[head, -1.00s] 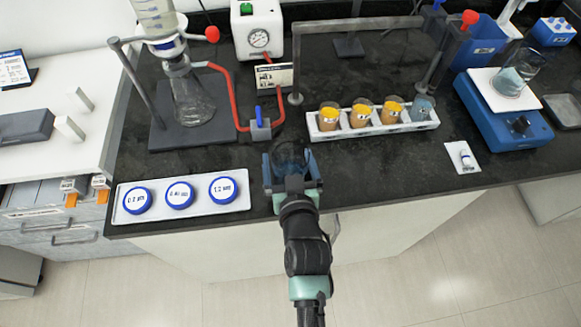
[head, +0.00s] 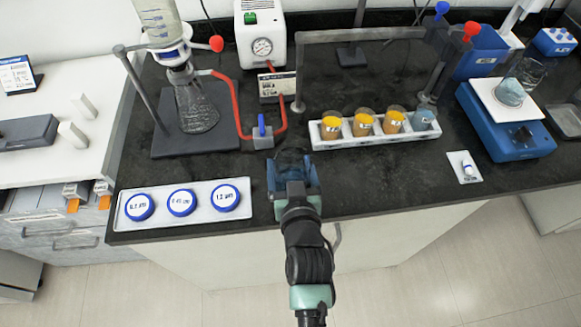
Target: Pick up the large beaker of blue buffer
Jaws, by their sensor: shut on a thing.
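My gripper (head: 291,172) is over the front part of the black bench, in the middle of the head view. Its blue jaws are shut on the large beaker (head: 290,156), a clear glass vessel that looks dark against the bench. The jaws and wrist hide much of it, and its blue contents are hard to make out. I cannot tell whether its base touches the bench. Another glass beaker with pale blue liquid (head: 510,92) stands on the white top of a blue device (head: 517,137) at the right.
A white rack (head: 377,138) holds amber beakers and a blue-grey one, right of my gripper. A white tray (head: 160,218) with blue-rimmed discs lies left. A flask (head: 196,108) with red tubing stands behind left, and a metal frame (head: 360,35) behind. A small card (head: 465,167) lies right.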

